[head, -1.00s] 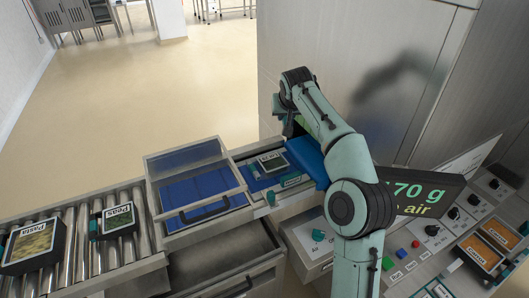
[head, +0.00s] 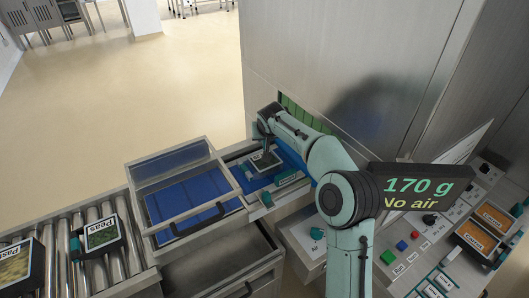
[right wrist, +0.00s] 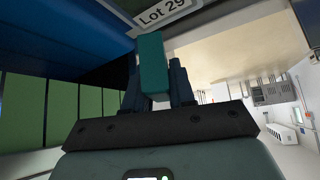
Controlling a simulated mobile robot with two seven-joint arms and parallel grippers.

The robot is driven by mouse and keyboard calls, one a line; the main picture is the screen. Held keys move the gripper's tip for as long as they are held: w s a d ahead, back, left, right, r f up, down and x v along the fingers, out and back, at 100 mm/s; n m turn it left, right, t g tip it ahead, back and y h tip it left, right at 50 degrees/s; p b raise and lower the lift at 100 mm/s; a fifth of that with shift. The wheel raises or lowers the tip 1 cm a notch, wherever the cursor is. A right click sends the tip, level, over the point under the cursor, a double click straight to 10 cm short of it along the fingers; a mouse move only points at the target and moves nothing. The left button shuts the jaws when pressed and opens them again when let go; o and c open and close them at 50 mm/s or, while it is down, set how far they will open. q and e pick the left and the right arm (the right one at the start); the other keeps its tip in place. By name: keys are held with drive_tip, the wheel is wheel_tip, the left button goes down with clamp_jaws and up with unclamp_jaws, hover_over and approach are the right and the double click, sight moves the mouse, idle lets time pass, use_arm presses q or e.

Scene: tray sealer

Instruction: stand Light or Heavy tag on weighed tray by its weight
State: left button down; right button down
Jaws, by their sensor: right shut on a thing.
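The weighed tray (head: 261,161), dark with a white label, sits on the blue surface behind the open drawer. The display (head: 418,192) reads "170 g" and "No air". My right gripper (head: 266,146) is low over the tray's far side. In the right wrist view my right gripper (right wrist: 158,88) is shut on a teal block (right wrist: 151,65). A "Lot 29" label (right wrist: 165,12) shows just beyond it. I cannot tell whether the block belongs to a tag or the tray. A small teal piece with a label (head: 287,178) lies in front of the tray. My left gripper is out of view.
A roller conveyor (head: 140,262) at left carries a Peas tray (head: 101,234) and a Pasta tray (head: 15,270). An open blue-bottomed drawer (head: 190,200) lies beside the weighed tray. The button panel (head: 410,250) and orange-filled trays (head: 477,238) are at right. A steel wall stands behind.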

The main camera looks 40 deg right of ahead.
drive_tip(key=shift+w+f, duration=0.15)
drive_tip(key=shift+f, duration=0.15)
wheel_tip(320, 180, down, 6)
drive_tip(key=shift+r+b, duration=0.2)
drive_tip(key=shift+b, duration=0.2)
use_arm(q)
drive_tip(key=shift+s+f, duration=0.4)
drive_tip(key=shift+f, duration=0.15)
use_arm(e)
drive_tip(key=shift+w, duration=0.1)
drive_tip(key=shift+f, duration=0.1)
drive_tip(key=shift+f, duration=0.2)
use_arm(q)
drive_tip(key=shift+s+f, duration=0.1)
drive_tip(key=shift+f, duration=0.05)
use_arm(e)
drive_tip(key=c, duration=0.9)
unclamp_jaws()
drive_tip(key=shift+r, duration=0.1)
drive_tip(key=shift+c, duration=0.2)
drive_tip(key=shift+r, duration=0.1)
